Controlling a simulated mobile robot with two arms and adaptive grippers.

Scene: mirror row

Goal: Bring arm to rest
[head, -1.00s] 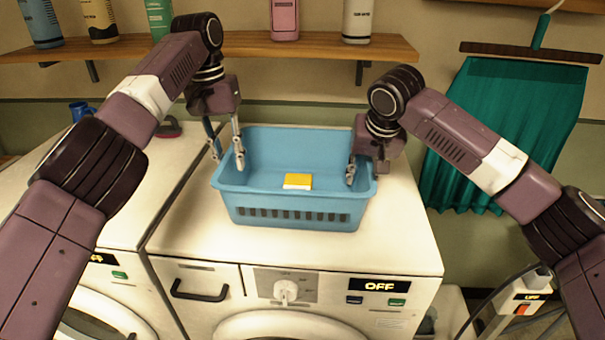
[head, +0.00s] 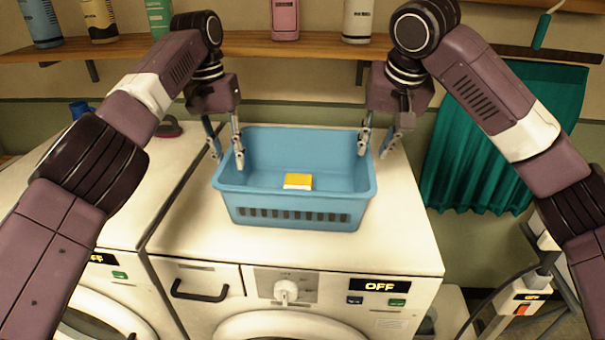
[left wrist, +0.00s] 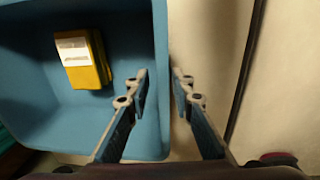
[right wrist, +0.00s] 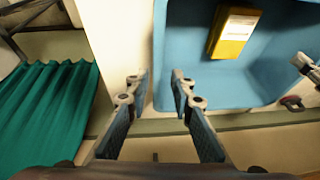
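My left gripper (head: 224,150) is open at the left wall of the blue basket (head: 300,218). One finger is on the inner side of the wall and one on the outer, with visible gaps in the left wrist view (left wrist: 160,82). My right gripper (head: 377,142) is open above the basket's right rim, its fingers apart and empty. In the right wrist view (right wrist: 158,82) the rim shows beyond the fingertips.
The basket stands on a white washing machine (head: 410,245) and holds a yellow box (head: 298,182). A wooden shelf (head: 270,45) with several bottles is behind the arms. A green cloth (head: 500,140) hangs at the right.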

